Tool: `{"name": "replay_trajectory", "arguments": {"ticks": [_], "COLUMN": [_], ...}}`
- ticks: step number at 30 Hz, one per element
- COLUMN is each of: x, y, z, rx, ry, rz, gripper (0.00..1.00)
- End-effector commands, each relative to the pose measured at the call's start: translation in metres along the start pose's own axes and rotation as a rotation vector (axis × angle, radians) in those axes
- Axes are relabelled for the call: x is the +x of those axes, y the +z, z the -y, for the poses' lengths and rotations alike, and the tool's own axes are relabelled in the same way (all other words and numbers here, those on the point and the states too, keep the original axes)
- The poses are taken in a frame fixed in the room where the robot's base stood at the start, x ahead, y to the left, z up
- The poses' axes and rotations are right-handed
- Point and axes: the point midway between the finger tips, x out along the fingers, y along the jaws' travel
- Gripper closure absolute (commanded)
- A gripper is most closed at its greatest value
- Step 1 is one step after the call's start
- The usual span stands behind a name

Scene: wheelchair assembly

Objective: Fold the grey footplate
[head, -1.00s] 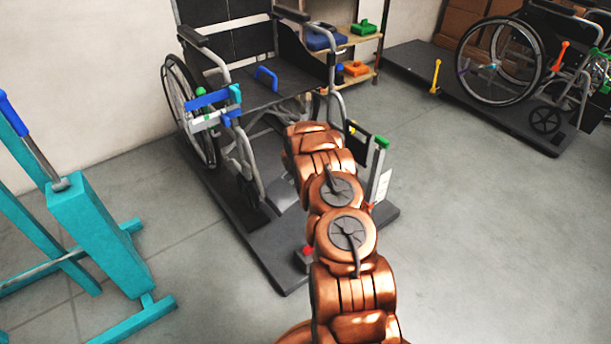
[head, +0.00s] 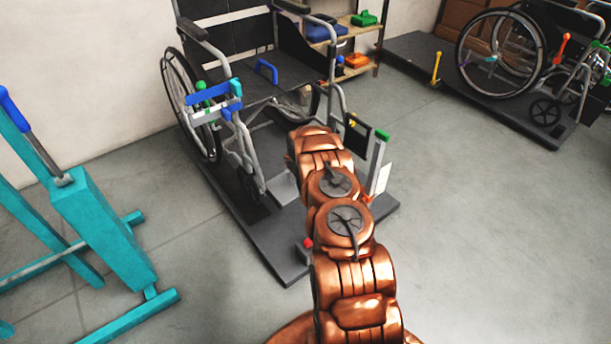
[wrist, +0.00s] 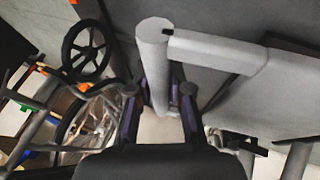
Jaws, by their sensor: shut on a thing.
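The wheelchair (head: 268,87) stands on a dark platform. A flat grey plate (head: 284,188), which looks like the footplate, shows low at its front, partly behind my arm. In the wrist view a thick grey tube (wrist: 153,62) rises between the fingers, with a branch (wrist: 215,50) running right towards a broad grey plate (wrist: 275,100). My gripper (wrist: 158,93) is shut on the grey tube, one finger on each side. My arm hides the gripper in the head view. Which plate is the footplate is not certain from the wrist view.
The platform's dark edge (head: 285,272) and a red knob (head: 308,243) are close by my arm. A teal frame (head: 105,225) stands at left. A shelf (head: 350,50) with coloured tools and a second wheelchair (head: 520,70) are behind. The floor at right is clear.

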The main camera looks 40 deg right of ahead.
Motion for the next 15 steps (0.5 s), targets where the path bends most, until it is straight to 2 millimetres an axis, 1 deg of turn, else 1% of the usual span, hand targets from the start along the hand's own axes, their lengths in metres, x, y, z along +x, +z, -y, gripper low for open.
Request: {"name": "replay_trajectory", "arguments": {"ticks": [1,15], "x": [0.0037,0.008], "y": [0.0031,0.004], "z": [0.0061,0.0095], "rx": [-0.004,-0.007], "ry": [-0.005,-0.007], "rz": [0.005,0.005], "gripper": [1.0,1.0]}}
